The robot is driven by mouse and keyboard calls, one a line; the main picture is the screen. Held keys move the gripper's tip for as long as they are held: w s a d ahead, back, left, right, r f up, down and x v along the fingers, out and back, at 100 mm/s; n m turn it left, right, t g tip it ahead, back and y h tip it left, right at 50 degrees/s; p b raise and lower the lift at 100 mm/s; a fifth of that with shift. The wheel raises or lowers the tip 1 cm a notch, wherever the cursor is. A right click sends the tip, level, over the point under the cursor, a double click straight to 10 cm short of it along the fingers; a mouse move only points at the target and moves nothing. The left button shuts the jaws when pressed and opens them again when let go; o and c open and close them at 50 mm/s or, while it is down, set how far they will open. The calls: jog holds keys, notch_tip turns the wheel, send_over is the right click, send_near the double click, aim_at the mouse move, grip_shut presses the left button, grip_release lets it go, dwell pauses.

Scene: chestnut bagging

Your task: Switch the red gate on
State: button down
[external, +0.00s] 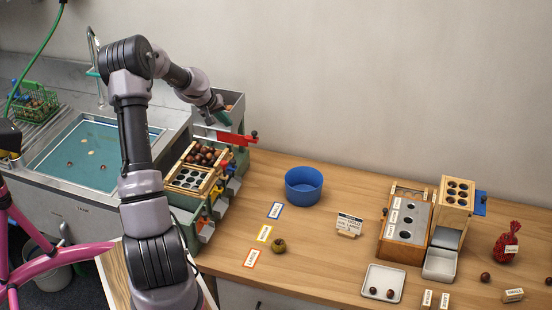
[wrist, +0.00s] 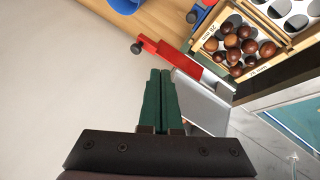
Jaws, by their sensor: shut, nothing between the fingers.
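The red gate (external: 236,139) is a flat red slide with a dark knob at its right end. In the external view it sticks out to the right below the grey hopper at the back of the sorting stand. In the wrist view the red gate (wrist: 172,55) lies just ahead of the fingertips, its knob to the left. My gripper (external: 224,119) is shut and empty, its green fingers together. In the wrist view the gripper (wrist: 160,73) points toward the gate's middle; I cannot tell whether they touch.
A tray of chestnuts (wrist: 240,47) sits beside the gate. Blue, yellow and red levers line the stand's right side. A blue bowl (external: 304,187) stands on the wooden counter (external: 330,265). The grey hopper (external: 232,104) and the wall (external: 380,80) are close to my gripper.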

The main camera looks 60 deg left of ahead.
jog(key=v, duration=0.4)
jog(key=shift+r, duration=0.1)
dwell(0.3)
jog(key=w+d+r+m, duration=0.25)
jog(key=d+r, duration=0.25)
jog(key=d, duration=0.4)
jog(key=w+d+r+m+g, duration=0.1)
jog(key=w+d+r+m, duration=0.3)
jog(key=d, duration=0.6)
jog(key=w+d+r+m, duration=0.1)
jog(key=d+r+m, duration=0.1)
jog(key=d+r, duration=0.5)
jog(key=s+d+r+m, duration=0.2)
jog(key=s+d+r, duration=0.15)
jog(key=d, duration=0.65)
jog(key=s+d+r+m, duration=0.25)
jog(key=s+d, duration=0.25)
jog(key=d, duration=0.4)
jog(key=s+d+m+t, duration=0.1)
jog(key=s+d+m, duration=0.3)
jog(key=s+d, duration=0.3)
jog(key=s, duration=0.4)
jog(key=shift+d+f+m+t, duration=0.15)
jog(key=shift+d+m+t, duration=0.15)
jog(key=shift+t, duration=0.1)
